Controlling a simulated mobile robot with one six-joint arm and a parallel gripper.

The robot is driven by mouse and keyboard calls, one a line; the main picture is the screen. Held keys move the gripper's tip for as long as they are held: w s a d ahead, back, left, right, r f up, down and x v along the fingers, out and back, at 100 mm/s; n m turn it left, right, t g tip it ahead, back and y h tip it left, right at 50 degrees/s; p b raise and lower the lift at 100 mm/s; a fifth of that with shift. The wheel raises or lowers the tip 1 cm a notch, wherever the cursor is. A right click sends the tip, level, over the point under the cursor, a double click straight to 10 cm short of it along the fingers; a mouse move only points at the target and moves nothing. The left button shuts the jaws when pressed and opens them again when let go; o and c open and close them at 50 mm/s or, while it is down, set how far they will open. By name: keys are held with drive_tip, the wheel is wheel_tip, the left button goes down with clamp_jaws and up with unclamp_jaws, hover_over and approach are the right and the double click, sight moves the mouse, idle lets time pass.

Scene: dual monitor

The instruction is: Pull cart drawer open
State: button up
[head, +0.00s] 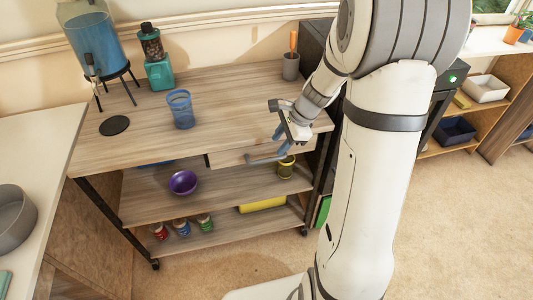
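The cart (140,140) is a wooden-topped shelf unit on dark legs with casters. Its drawer (230,157) is under the right part of the top, with a wooden front and a grey bar handle (262,158). I cannot tell whether the drawer stands slightly out. My gripper (281,137) is at the cart's front right edge, pointing down, just above the right end of the handle. Its fingers overlap the drawer front in the picture. I cannot tell whether they touch the handle or how far apart they are.
On the cart top are a blue cup (181,110), a black disc (115,125), a drink dispenser (92,40), a teal grinder (158,70) and a grey holder (291,67). A purple bowl (183,182) sits on the shelf below. A white counter (35,150) is at left.

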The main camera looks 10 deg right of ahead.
sight(267, 159)
drive_tip(key=b+x, duration=0.1)
drive_tip(key=x, duration=0.7)
drive_tip(key=shift+d, duration=0.1)
drive_tip(key=shift+c, duration=0.3)
clamp_jaws()
